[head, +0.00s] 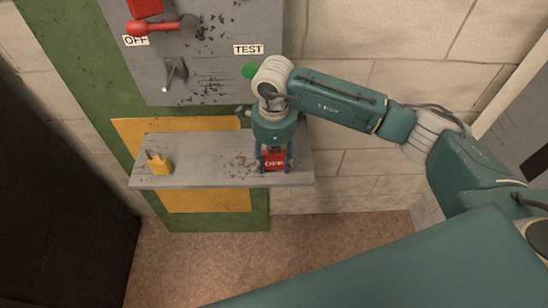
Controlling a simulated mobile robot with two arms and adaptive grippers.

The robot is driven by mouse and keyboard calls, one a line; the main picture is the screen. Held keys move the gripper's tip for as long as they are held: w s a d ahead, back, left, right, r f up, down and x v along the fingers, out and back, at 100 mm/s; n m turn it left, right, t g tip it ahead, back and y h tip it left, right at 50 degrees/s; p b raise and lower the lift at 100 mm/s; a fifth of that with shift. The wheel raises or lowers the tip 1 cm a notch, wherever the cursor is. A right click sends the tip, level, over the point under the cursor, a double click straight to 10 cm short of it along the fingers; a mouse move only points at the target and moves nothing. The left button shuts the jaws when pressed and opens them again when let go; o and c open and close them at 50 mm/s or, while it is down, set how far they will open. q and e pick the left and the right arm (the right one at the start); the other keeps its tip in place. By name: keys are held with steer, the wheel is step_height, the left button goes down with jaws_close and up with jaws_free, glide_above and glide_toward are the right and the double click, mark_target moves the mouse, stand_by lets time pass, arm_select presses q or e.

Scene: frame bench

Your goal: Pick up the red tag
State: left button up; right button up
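The red tag (275,162), with white lettering that seems to read OFF, is at the right part of the grey shelf, near its front edge. My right gripper (275,165) points down over it, with one finger at each side of the tag. The tag fills the gap between the fingers, but I cannot tell whether they press on it. The gripper hides the tag's upper part. I cannot tell whether the tag touches the shelf. My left gripper is not in view.
The grey shelf (211,172) holds a yellow padlock (159,164) at its left. Above it, a grey panel (205,85) carries a red lever (153,27), an OFF label, a toggle switch (174,73), a TEST label (248,49) and a green button (249,71). The middle of the shelf is clear.

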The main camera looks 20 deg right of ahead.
mark_target(274, 154)
jaws_close()
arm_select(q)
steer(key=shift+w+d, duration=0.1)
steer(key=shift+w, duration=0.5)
arm_select(e)
steer(key=shift+r, duration=0.15)
arm_select(q)
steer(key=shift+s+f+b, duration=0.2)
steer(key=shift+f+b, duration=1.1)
steer(key=shift+b, duration=0.05)
arm_select(e)
step_height(274, 154, up, 20)
